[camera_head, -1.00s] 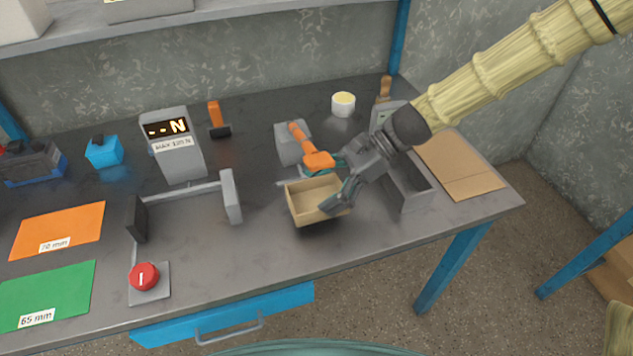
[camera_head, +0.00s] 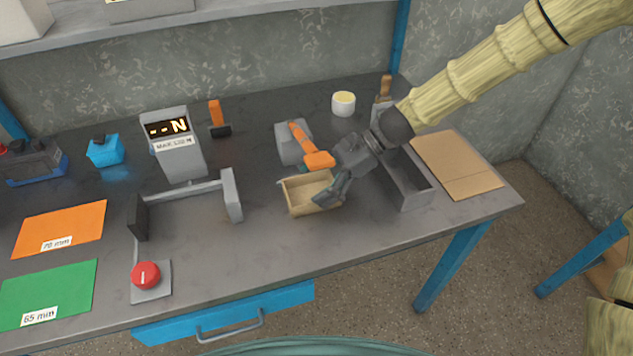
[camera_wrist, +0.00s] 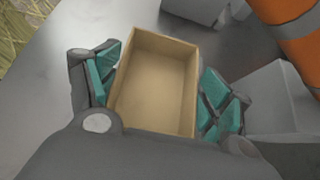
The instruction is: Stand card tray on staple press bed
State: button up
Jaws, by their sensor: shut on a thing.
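The card tray (camera_head: 300,196) is a small open tan box, empty inside. My gripper (camera_head: 330,187) is shut on it, coming from the upper right. In the wrist view the tray (camera_wrist: 155,85) sits between the two teal-padded fingers, one on each side. The staple press (camera_head: 290,143) is a grey block with an orange lever, just behind the tray. The lever (camera_wrist: 296,40) shows at upper right in the wrist view.
A long grey open bin (camera_head: 408,186) stands right of the tray, with flat cardboard (camera_head: 458,165) beyond it. A grey gauge with a display (camera_head: 175,145) and a two-plate frame (camera_head: 232,195) stand left. A white tub (camera_head: 343,103) is behind. The table in front is clear.

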jog(key=o, duration=1)
jog(key=v, duration=1.2)
